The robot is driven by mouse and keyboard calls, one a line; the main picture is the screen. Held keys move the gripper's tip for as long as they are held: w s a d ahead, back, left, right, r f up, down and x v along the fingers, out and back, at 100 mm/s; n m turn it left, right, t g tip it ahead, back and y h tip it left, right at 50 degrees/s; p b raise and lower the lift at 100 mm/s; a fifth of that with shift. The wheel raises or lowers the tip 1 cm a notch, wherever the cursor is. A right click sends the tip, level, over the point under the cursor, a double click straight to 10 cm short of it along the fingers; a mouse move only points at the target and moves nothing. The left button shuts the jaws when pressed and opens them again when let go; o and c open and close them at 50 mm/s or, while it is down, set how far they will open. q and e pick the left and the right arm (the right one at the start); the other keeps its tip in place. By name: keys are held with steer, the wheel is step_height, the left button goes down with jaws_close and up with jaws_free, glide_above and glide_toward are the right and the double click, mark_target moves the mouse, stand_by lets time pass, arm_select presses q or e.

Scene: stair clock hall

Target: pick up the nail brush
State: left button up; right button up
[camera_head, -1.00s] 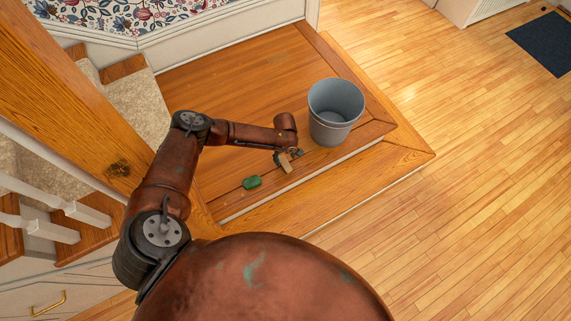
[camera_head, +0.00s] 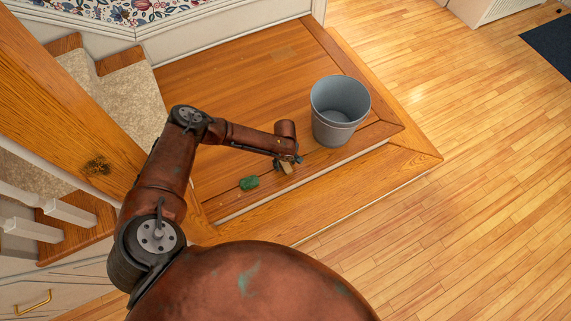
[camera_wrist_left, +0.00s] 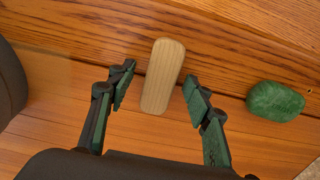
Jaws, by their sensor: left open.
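The nail brush (camera_wrist_left: 162,77) is a pale wooden bar with rounded ends, lying on the wooden landing. In the wrist view it lies between and a little beyond the two fingertips of my left gripper (camera_wrist_left: 157,82), which is open with space on both sides. In the head view the brush (camera_head: 287,168) shows just below the left gripper (camera_head: 289,160), partly covered by it. I cannot tell the exact height of the fingers above it. My right gripper is not in view.
A green soap-like block (camera_head: 249,183) lies left of the brush and also shows in the wrist view (camera_wrist_left: 275,101). A grey bucket (camera_head: 338,130) stands to the right on the landing. The landing's step edge (camera_head: 340,184) is close in front. Carpeted stairs (camera_head: 130,98) rise at left.

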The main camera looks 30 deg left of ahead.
mark_target(285, 163)
arm_select(q)
steer(key=c, duration=1.2)
steer(key=shift+r, duration=0.15)
steer(key=shift+c, duration=0.2)
steer(key=shift+r, duration=0.15)
step_height(285, 163, up, 4)
steer(key=p, duration=0.4)
steer(key=shift+w+r, duration=0.1)
steer(key=shift+r, duration=0.1)
step_height(285, 163, up, 4)
steer(key=p, duration=0.3)
steer(key=shift+r+p, duration=0.55)
steer(key=shift+p, duration=0.25)
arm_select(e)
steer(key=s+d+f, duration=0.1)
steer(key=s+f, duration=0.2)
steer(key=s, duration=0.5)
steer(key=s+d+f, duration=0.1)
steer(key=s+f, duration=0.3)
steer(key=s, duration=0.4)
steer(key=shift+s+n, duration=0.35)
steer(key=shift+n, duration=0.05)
